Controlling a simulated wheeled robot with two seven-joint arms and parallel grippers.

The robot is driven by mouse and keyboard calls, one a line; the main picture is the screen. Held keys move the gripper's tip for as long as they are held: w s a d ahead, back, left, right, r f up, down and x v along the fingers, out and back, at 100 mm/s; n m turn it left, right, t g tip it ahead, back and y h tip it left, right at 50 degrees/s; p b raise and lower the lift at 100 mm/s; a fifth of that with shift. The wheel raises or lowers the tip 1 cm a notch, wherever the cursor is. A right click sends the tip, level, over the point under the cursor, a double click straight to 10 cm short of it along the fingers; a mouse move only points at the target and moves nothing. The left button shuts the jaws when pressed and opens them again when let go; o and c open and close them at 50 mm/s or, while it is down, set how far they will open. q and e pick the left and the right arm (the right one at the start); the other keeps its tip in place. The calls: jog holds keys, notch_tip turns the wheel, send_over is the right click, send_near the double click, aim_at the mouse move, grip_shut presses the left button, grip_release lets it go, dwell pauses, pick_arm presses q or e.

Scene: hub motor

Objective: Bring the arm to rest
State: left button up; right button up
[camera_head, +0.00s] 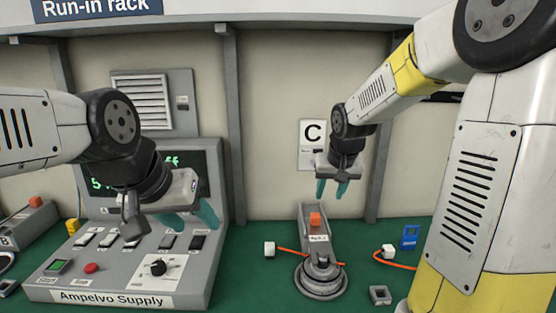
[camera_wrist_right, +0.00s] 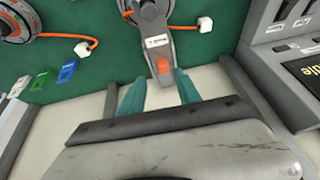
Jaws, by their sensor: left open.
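My right gripper (camera_head: 331,190) hangs in the air in front of the back wall, above and behind the grey hub motor stand (camera_head: 320,272), fingers pointing down. Its two teal fingers are apart with nothing held; they also show in the right wrist view (camera_wrist_right: 160,90), with the stand's orange block (camera_wrist_right: 163,66) beyond the gap. My left gripper (camera_head: 188,217) is over the right part of the Ampelvo Supply console (camera_head: 110,297), its teal fingers pointing down and right. It is open, and I see nothing in it.
White connectors on orange cables (camera_head: 269,249) lie beside the stand. A blue tag (camera_head: 410,237) stands on the green bench to the right, and a small grey square part (camera_head: 380,294) lies nearer. The console's screen panel and switches are close to my left gripper.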

jog(key=s+r+y, duration=0.1)
jog(key=s+r, duration=0.2)
jog(key=s, duration=0.8)
jog(key=s+a+r+t, duration=0.1)
jog(key=s+r, duration=0.3)
jog(key=s, duration=0.7)
jog(key=shift+s+a+n+y, duration=0.25)
jog(key=shift+s+n+y, duration=0.1)
jog(key=shift+n+y, duration=0.05)
